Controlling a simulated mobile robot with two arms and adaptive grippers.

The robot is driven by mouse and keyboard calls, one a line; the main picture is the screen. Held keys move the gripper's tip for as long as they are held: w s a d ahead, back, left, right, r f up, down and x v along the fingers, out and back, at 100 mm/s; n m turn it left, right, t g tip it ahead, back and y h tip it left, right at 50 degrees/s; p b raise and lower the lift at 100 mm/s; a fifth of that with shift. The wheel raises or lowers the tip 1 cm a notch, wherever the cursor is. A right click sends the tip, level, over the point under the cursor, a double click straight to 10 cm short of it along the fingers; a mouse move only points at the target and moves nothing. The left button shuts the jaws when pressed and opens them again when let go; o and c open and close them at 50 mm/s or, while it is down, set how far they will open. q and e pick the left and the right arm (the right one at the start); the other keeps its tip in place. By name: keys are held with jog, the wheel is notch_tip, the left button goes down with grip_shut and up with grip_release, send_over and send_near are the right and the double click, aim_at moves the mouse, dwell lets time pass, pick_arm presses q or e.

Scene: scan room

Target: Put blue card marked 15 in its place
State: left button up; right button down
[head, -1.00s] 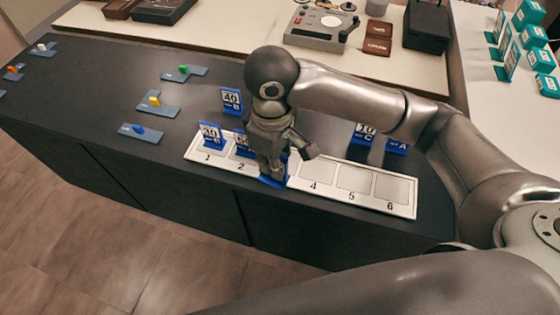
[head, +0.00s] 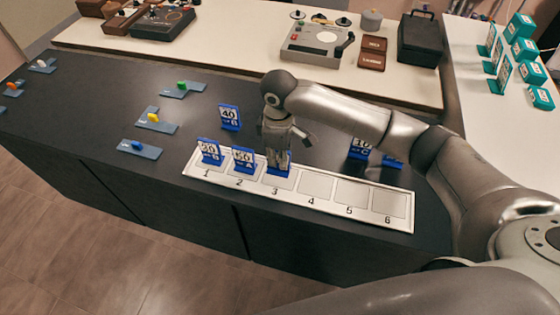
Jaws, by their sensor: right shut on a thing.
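My right gripper (head: 276,152) points down over slot 3 of the white numbered tray (head: 312,202). It is shut on a blue card (head: 278,169), whose base appears to be at slot 3; I cannot tell whether it touches the tray. The fingers hide the held card's face, so its number cannot be read. Blue cards stand upright in slot 1 (head: 208,152) and slot 2 (head: 243,160). Slots 4, 5 and 6 are empty. My left gripper is out of view.
A blue card marked 40 (head: 230,117) stands behind the tray. A card marked 10 (head: 361,148) and a partly hidden blue card (head: 393,161) stand behind its right part. Blue-grey plates with small coloured pieces (head: 153,118) lie left. Teal boxes (head: 525,50) stand far right.

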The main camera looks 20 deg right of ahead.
jog(key=shift+w+d+f, duration=0.15)
jog(key=shift+f, duration=0.1)
notch_tip(320, 180, down, 3)
jog(key=shift+w+d+p, duration=0.1)
jog(key=shift+p, duration=0.45)
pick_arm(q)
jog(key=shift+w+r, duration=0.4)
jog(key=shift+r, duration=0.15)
pick_arm(e)
jog(key=shift+f, duration=0.2)
jog(key=shift+f, duration=0.15)
jog(key=c, duration=1.5)
grip_release()
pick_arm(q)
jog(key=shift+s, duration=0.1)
